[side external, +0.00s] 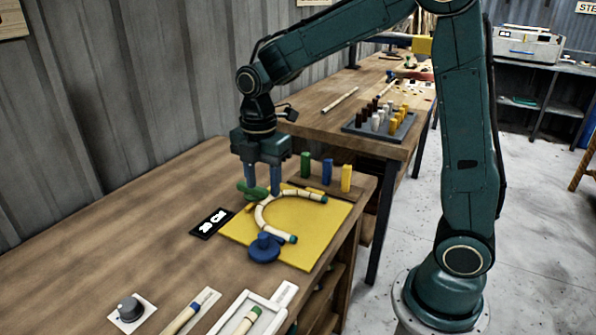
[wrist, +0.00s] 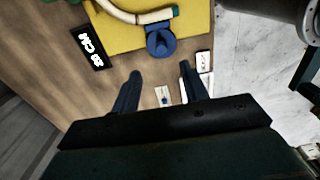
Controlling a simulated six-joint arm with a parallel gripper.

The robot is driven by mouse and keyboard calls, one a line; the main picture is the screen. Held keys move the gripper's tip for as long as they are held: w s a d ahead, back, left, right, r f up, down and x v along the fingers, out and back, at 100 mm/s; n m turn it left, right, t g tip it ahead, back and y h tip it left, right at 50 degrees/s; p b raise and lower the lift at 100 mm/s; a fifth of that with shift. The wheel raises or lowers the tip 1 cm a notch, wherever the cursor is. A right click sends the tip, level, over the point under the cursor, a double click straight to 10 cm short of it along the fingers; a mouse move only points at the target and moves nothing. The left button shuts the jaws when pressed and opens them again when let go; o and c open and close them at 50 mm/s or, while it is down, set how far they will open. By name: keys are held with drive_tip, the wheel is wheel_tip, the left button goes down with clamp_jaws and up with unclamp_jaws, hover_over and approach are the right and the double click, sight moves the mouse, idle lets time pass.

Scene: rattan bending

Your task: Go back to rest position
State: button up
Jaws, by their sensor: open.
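My gripper (side external: 262,188) is open, fingers pointing down, above the far left corner of the yellow board (side external: 311,222). A pale curved rattan piece (side external: 262,212) with dark green ends lies bent in a U on the board. A green clamp knob (side external: 252,190) is by the fingers; whether they touch it cannot be told. A blue clamp (side external: 264,248) stands at the board's near edge. In the wrist view the gripper (wrist: 161,72) has empty space between its fingers, with the blue clamp (wrist: 160,42) and part of the rattan (wrist: 135,14) beyond them.
Green, blue and yellow pegs (side external: 327,171) stand behind the board. A black label (side external: 212,222) lies left of it. A dial (side external: 130,308), a stick holder (side external: 190,312) and a white tray (side external: 222,325) are at the front. A peg rack (side external: 380,124) is on the far table. The left tabletop is clear.

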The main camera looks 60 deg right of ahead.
idle(0.3)
drive_tip(key=s+r+m+t, duration=0.2)
drive_tip(key=s+r+m, duration=0.2)
drive_tip(key=s+m, duration=0.5)
drive_tip(key=s+r+m+t, duration=0.3)
drive_tip(key=s+r+m, duration=0.1)
drive_tip(key=s+m, duration=0.5)
drive_tip(key=shift+s+d+t, duration=0.25)
drive_tip(key=shift+s+t, duration=0.05)
drive_tip(key=shift+s, duration=0.65)
